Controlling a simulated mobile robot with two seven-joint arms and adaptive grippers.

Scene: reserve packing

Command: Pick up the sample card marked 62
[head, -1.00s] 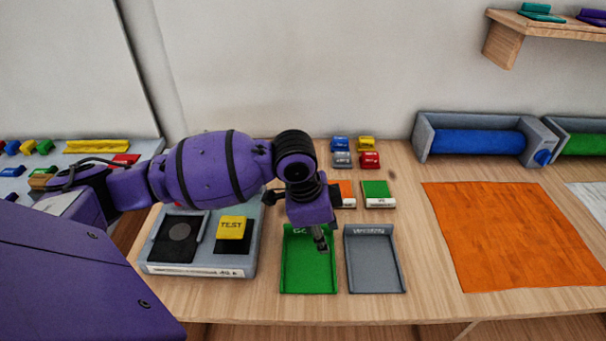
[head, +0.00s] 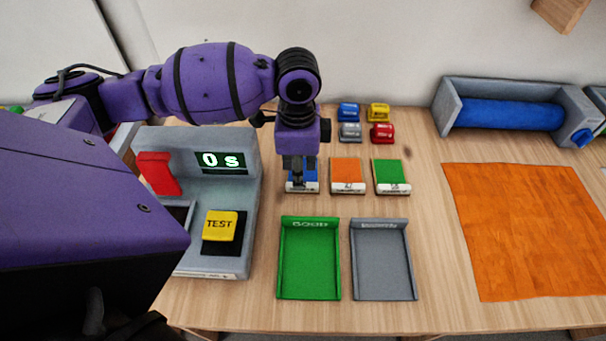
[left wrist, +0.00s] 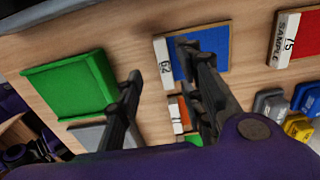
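The sample card marked 62 is a blue card with a white label edge. It lies flat on the table, partly covered by my left gripper (head: 299,172) in the head view, where its blue side (head: 312,184) shows. In the left wrist view the 62 card (left wrist: 214,44) and its label are plain, with one finger crossing in front of it. My left gripper (left wrist: 160,62) is open and empty, pointing down above the card, with its fingers apart. I cannot tell whether a fingertip touches the card. My right gripper is not in view.
An orange card (head: 347,171) and a green card (head: 388,172) lie to the right. A red card (left wrist: 304,36) marked 75 is nearby. Green (head: 310,264) and grey (head: 383,264) trays sit in front. A test device (head: 247,195) stands left; small coloured blocks (head: 349,131) stand behind.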

